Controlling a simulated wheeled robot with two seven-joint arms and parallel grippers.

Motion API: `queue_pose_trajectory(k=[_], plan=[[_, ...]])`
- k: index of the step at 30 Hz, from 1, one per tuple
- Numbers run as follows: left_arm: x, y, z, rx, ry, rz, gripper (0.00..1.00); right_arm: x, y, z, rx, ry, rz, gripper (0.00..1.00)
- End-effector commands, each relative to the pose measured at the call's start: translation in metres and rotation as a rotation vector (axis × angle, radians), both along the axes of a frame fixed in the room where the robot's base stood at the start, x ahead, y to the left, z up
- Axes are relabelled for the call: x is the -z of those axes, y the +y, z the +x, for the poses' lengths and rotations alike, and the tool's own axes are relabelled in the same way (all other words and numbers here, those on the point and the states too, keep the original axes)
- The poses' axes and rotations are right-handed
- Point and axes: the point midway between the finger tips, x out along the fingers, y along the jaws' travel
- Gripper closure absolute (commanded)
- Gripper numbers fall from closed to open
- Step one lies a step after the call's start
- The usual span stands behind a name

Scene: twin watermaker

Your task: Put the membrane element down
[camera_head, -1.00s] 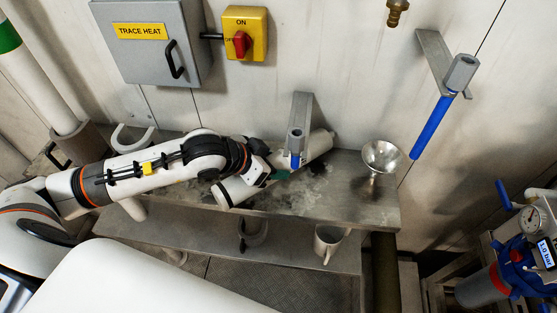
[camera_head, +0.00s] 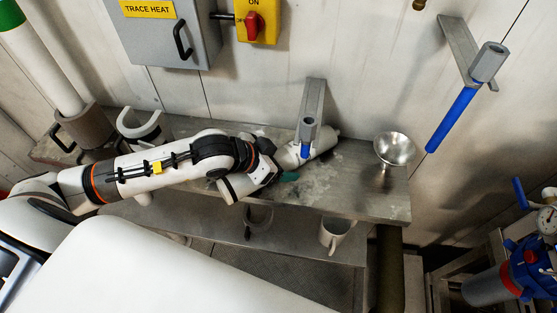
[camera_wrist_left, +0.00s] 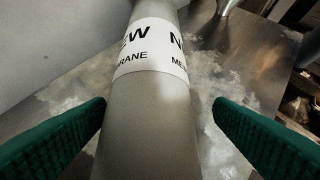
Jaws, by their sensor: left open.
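The membrane element, a pale grey-white cylinder (camera_head: 325,141), lies slantwise on the steel shelf (camera_head: 360,196). In the left wrist view the element (camera_wrist_left: 150,130) carries a white band with black print, partly reading "NEW" and "MEMBRANE". My left gripper (camera_head: 279,172) is over the element's middle and hides part of it. In the left wrist view its two green fingers (camera_wrist_left: 160,104) stand open on either side of the cylinder, with a visible gap on each side. My right gripper is not in view.
A metal funnel (camera_head: 395,148) stands right of the element. A grey wall bracket (camera_head: 312,108) reaches close over it. A blue-handled bracket (camera_head: 455,118) hangs farther right. A mug (camera_head: 333,235) sits on the lower shelf. A white open clamp (camera_head: 143,125) is at the left.

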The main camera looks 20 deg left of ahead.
Motion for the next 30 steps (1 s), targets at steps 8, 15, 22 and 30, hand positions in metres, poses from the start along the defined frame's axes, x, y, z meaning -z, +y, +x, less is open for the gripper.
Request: queue_pose_trajectory(k=[8,15,22,30], plan=[[-0.006,0.003,-0.003,0.0,-0.002,0.002,0.24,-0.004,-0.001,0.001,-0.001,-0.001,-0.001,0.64],[-0.039,0.022,-0.032,0.001,-0.004,0.008,0.24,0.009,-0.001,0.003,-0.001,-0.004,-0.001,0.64],[-0.079,0.038,-0.059,-0.003,0.005,0.005,0.24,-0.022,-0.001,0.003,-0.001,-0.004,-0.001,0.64],[-0.089,0.045,-0.07,-0.003,0.002,0.0,0.24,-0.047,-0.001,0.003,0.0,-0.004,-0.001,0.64]])
